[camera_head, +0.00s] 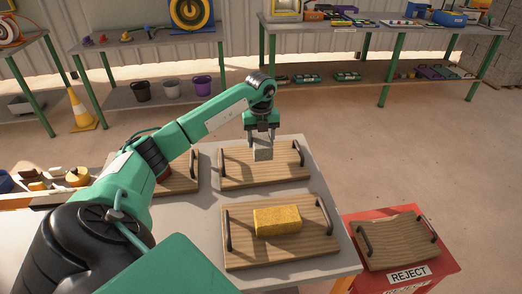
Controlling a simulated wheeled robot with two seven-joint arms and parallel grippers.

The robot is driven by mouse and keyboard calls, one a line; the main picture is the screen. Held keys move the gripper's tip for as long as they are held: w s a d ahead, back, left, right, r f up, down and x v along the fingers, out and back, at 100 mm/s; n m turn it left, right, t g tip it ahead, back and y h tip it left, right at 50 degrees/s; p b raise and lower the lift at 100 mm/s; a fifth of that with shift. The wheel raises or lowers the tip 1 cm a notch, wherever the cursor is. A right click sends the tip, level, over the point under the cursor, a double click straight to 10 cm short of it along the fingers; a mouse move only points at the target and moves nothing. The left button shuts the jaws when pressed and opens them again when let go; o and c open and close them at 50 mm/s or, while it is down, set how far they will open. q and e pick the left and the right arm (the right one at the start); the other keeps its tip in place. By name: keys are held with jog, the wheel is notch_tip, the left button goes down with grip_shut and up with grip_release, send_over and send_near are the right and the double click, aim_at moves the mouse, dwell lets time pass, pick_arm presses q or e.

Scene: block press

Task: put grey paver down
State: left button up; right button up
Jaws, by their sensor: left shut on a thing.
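The grey paver (263,154) is a small pale grey block. It hangs in my left gripper (262,143), which is shut on it, over the rear wooden tray (235,175). I cannot tell whether its underside touches that tray. A front wooden tray (240,259) holds a yellow block (278,220) with a rough surface. A third wooden tray (186,182) at the left is partly hidden by my left arm, with a bit of a reddish block showing beside the arm. My right gripper is not in view.
The trays stand on a pale table (190,226) and have dark raised handles. A red reject box (440,262) with a wooden tray (400,252) on top stands at the right. Workbenches with clutter and an orange cone (82,110) are farther back.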

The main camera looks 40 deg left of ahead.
pick_arm(q)
jog(key=shift+f, duration=0.75)
notch_tip(320, 180, down, 3)
jog(key=shift+f, duration=0.25)
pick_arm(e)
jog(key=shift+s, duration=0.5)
pick_arm(q)
jog(key=o, duration=1.6)
jog(key=shift+f, duration=0.1)
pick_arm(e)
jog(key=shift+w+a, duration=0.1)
